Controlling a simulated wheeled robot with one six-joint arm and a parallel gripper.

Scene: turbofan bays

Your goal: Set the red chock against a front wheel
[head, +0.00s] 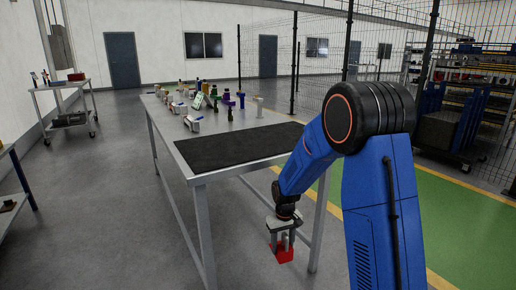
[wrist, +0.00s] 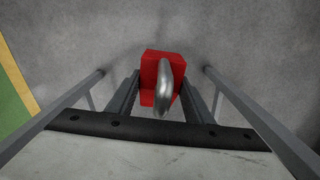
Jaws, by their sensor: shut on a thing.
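The red chock (head: 281,254) is held in my gripper (head: 282,243), low in front of the workbench's near end in the head view. In the wrist view the red chock (wrist: 149,70) shows between the two dark fingers of my gripper (wrist: 158,104), with a shiny silver rounded part in front of it. The fingers are shut on it. Grey floor lies beyond the chock, and it looks held above that floor. I cannot pick out a front wheel near the chock in either view.
The workbench (head: 234,120) has a black mat (head: 235,146) and several small items. A small trolley (head: 63,92) stands at left. A mesh fence (head: 385,60) and green floor strip (head: 455,225) lie right. A pale surface with a dark bolted edge (wrist: 160,130) crosses the wrist view.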

